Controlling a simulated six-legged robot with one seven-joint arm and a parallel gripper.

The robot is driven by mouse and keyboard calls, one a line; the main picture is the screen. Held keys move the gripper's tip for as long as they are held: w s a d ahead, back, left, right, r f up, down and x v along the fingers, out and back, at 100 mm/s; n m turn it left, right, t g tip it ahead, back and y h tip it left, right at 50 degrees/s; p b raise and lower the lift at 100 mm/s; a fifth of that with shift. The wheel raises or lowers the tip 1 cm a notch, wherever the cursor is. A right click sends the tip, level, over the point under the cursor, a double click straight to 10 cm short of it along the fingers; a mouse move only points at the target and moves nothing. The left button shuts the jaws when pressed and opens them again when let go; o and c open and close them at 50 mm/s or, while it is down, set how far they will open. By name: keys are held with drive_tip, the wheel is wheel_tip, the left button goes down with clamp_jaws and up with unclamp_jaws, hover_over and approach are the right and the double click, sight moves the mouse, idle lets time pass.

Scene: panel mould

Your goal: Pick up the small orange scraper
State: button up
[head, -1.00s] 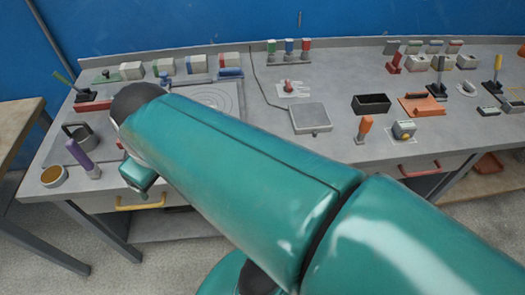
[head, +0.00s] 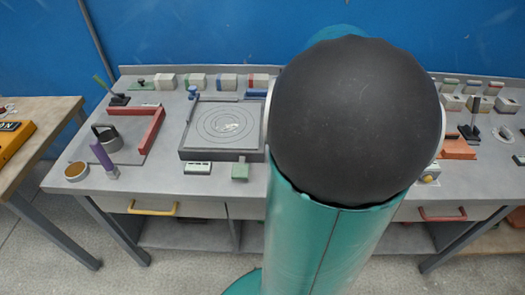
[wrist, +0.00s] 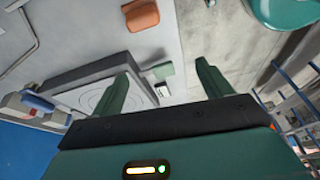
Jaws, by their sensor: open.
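My gripper (wrist: 163,72) shows in the wrist view with its two green fingers apart and nothing held between them. I cannot make out the small orange scraper for certain; my arm hides much of the bench's middle right in the head view. An orange-brown rounded block (wrist: 140,14) lies at the top of the wrist view, beyond the fingertips and apart from them. I cannot tell whether it is part of the scraper. A flat orange piece (head: 458,147) shows just right of my arm in the head view.
A square plate with rings (head: 225,150) lies on the grey bench, with a small green block (head: 240,171) and a white block (head: 198,168) at its front. A purple-handled tool (head: 103,157) stands left, near a red angle piece (head: 152,130). A blue wall (head: 200,30) closes the back.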

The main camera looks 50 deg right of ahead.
drive_tip(key=s+d, duration=0.4)
drive_tip(key=shift+n+t, duration=0.4)
drive_tip(key=x, duration=0.8)
drive_tip(key=shift+d+f, duration=0.2)
drive_tip(key=shift+d, duration=0.05)
drive_tip(key=shift+x, duration=2.75)
drive_tip(key=shift+w, duration=0.15)
drive_tip(key=shift+c, duration=0.5)
drive_tip(key=c, duration=1)
